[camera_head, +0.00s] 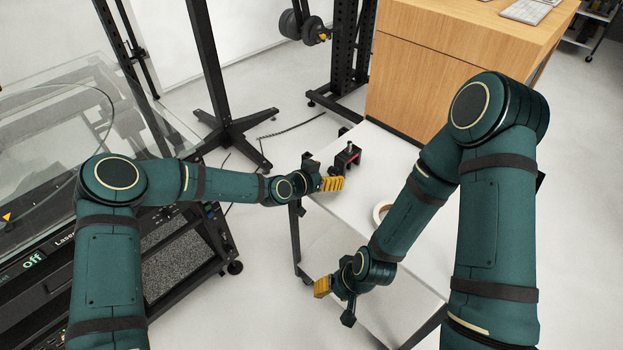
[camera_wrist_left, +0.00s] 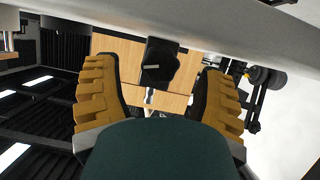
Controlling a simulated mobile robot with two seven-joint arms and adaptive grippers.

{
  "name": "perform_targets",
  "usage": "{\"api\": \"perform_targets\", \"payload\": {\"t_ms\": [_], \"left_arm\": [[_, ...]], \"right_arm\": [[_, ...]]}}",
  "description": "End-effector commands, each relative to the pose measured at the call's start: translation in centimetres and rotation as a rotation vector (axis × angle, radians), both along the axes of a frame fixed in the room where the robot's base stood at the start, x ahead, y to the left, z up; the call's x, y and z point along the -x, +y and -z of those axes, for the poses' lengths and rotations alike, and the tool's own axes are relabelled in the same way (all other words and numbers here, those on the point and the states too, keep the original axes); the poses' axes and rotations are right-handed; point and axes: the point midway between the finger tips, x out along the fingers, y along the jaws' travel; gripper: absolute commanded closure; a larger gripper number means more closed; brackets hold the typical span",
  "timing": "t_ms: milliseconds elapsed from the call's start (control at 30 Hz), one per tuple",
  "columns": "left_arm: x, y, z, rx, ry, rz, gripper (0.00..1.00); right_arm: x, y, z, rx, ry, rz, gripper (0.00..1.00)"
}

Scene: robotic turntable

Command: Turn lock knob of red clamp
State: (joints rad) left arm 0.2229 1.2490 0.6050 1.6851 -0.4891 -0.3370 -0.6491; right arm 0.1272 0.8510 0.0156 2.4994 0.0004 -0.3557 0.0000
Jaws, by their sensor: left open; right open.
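A black clamp (camera_head: 346,157) with a small red part stands on the far left corner of the white table. My left gripper (camera_head: 333,184) is at that corner, just in front of the clamp, with its yellow fingers open. In the left wrist view a black block with a pale bar on its face (camera_wrist_left: 158,62) shows between the spread yellow fingers, apart from both. I cannot tell for sure whether it is the clamp's lock knob; no red shows there. My right gripper (camera_head: 324,287) is open and empty, low beside the table's near left edge.
The white table (camera_head: 334,206) has a roll of pale tape (camera_head: 380,212) partly hidden by my right arm. A wooden cabinet (camera_head: 430,75) stands behind. A laser machine (camera_head: 60,180) is at the left, and black metal stands (camera_head: 212,75) are behind the clamp.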

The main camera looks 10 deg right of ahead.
Motion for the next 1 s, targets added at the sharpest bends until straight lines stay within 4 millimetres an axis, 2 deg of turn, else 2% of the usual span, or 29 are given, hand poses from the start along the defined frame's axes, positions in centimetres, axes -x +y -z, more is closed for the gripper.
{"api": "perform_targets", "payload": {"t_ms": [200, 400, 600, 900, 1000], "left_arm": [[2.4, 3.7, -1.8, -0.001, -0.002, -0.002, 0.3], [4.1, 6.0, -3.0, -0.002, -0.001, -0.001, 0.3], [4.9, 6.9, -3.5, -0.001, 0.001, 0.0, 0.3], [5.0, 6.9, -3.5, -0.001, 0.001, 0.0, 0.3], [5.9, 7.1, -2.5, -0.008, 0.047, -0.005, 0.3]], "right_arm": [[0.0, 0.0, 0.0, 0.0, 0.0, 0.0, 0.53], [0.0, 0.0, 0.0, 0.0, 0.0, 0.0, 0.53], [0.0, 0.0, 0.0, 0.0, 0.0, 0.0, 0.53], [0.0, 0.0, 0.0, 0.0, 0.0, 0.0, 0.53], [0.0, 0.0, 0.0, 0.0, 0.0, 0.0, 0.53]]}}
